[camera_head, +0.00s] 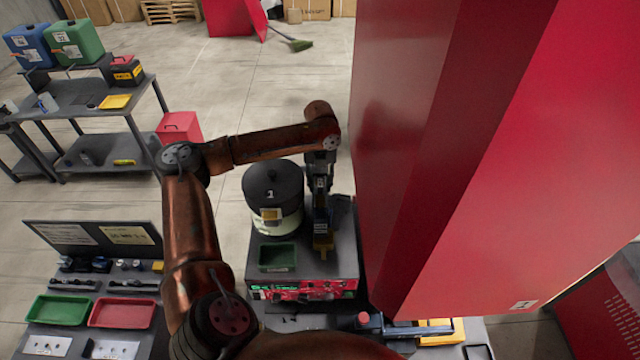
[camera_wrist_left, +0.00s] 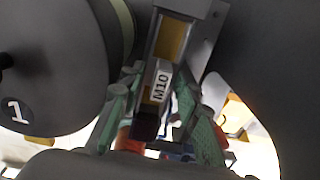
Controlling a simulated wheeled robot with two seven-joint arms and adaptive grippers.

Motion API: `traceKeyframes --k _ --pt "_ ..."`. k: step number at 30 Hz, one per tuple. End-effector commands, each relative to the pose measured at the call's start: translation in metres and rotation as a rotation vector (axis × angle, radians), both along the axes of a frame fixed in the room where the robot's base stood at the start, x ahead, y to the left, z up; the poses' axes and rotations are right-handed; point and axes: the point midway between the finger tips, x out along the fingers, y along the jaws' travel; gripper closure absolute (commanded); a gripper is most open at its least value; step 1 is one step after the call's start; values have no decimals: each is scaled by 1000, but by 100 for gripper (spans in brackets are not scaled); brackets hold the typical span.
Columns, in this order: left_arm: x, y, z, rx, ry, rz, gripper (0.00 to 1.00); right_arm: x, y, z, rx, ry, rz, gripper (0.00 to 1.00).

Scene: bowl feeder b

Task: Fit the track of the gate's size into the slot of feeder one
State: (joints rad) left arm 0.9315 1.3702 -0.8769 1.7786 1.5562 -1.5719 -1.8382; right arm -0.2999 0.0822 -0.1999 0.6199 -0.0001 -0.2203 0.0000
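My left gripper (camera_head: 322,228) points down over the right side of feeder one (camera_head: 272,185), a dark-lidded bowl marked 1. In the left wrist view its green-padded fingers (camera_wrist_left: 158,100) are closed on both sides of a track (camera_wrist_left: 160,82) labelled M10. A grey-walled channel with a tan floor (camera_wrist_left: 176,40) runs on above the label; I cannot tell whether it is track or slot. The bowl lid (camera_wrist_left: 45,75) is close at the left there. Whether the track is seated cannot be told. The gate is not clearly identifiable. My right gripper is not in view.
A green tray (camera_head: 278,257) sits at the front of the feeder's base. A large red cabinet (camera_head: 480,160) stands close on the right. A left bench holds a green tray (camera_head: 60,310), a red tray (camera_head: 122,313), dark track-like parts (camera_head: 132,286) and a sign board (camera_head: 92,238).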

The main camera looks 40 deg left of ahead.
Motion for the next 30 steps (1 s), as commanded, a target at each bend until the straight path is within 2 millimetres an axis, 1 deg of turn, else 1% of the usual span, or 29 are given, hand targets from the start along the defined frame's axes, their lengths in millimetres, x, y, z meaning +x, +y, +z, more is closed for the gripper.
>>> traceKeyframes --k 5,8,11,15,21,25,30 --pt "0 0 2 1 -1 0 70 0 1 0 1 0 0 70" --pt "1 0 9 0 -4 0 70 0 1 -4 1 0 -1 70" --pt "1 0 24 0 -6 1 70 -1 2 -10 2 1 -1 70" --pt "1 0 53 0 -6 0 70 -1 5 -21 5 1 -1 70" --pt "1 0 94 -1 -5 0 70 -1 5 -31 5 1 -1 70" --pt "1 -1 111 0 -3 -1 70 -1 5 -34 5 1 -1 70" --pt "0 0 121 -1 1 0 70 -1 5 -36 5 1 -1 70"
